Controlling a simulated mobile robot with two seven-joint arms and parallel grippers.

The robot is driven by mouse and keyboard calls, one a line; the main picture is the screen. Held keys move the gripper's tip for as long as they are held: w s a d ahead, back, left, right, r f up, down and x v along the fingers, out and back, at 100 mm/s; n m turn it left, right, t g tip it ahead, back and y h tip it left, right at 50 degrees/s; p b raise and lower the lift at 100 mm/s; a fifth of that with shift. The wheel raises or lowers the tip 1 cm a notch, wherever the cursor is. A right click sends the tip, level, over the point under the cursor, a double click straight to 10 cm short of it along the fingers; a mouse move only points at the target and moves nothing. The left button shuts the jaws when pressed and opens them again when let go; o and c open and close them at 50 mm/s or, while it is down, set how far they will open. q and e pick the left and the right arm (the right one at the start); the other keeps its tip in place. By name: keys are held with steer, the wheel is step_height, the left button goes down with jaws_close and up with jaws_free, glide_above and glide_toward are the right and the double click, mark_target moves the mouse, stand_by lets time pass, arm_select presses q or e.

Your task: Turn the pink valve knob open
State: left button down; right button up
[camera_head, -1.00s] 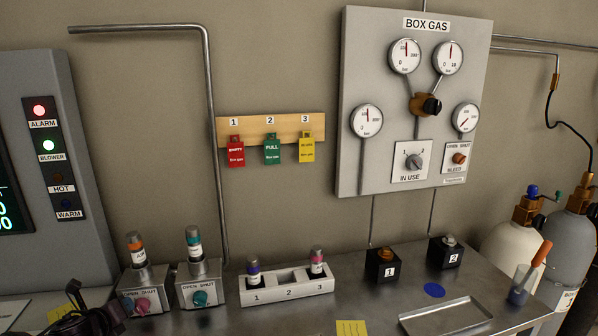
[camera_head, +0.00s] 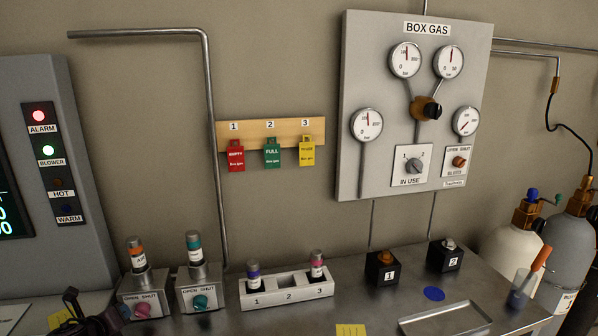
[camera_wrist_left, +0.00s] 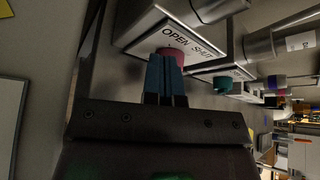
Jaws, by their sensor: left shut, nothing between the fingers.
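The pink valve knob (camera_head: 142,310) is on the front of the left grey valve box (camera_head: 143,284), under an OPEN SHUT label. An orange-labelled vial (camera_head: 138,256) stands on that box. My left gripper (camera_head: 124,311) is just left of the knob in the head view. In the left wrist view its blue fingers (camera_wrist_left: 166,76) are shut together with nothing between them. Their tips overlap the lower edge of the pink knob (camera_wrist_left: 171,51); I cannot tell whether they touch it. My right gripper is not in view.
A second valve box with a teal knob (camera_head: 200,302) stands close on the right. A numbered vial rack (camera_head: 288,291) is beyond it. A metal tray (camera_head: 446,318) lies at the front right. The alarm panel (camera_head: 52,160) rises at the left.

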arm_select(q)
steer(key=s, duration=0.2)
steer(key=p, duration=0.1)
steer(key=shift+s+d, duration=0.25)
steer(key=shift+s, duration=0.15)
steer(key=shift+s+d, duration=0.15)
steer(key=shift+s, duration=0.55)
steer(key=shift+s+d, duration=0.15)
steer(key=shift+s, duration=0.5)
